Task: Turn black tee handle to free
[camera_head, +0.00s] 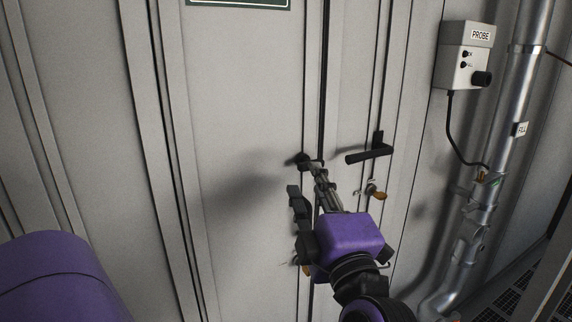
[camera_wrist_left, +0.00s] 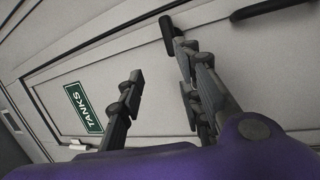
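A black handle (camera_head: 303,159) sits on the left door beside the seam, partly hidden by my left gripper. It also shows in the left wrist view (camera_wrist_left: 167,34), at the tip of the right-hand finger; I cannot tell if they touch. A second black handle (camera_head: 369,153) is on the right door, its bar roughly level and tilted slightly; it also shows at the top right of the left wrist view (camera_wrist_left: 268,8). My left gripper (camera_head: 304,178) is at the door with its fingers spread apart and nothing visible held between them (camera_wrist_left: 158,62). My right gripper is out of view.
Small brass-coloured fittings (camera_head: 377,194) sit below the handles. A grey PROBE box (camera_head: 462,55) with a hanging cable and a metal pipe (camera_head: 509,100) stand to the right. A green TANKS sign (camera_wrist_left: 84,108) is on the door. The left door panel is flat and clear.

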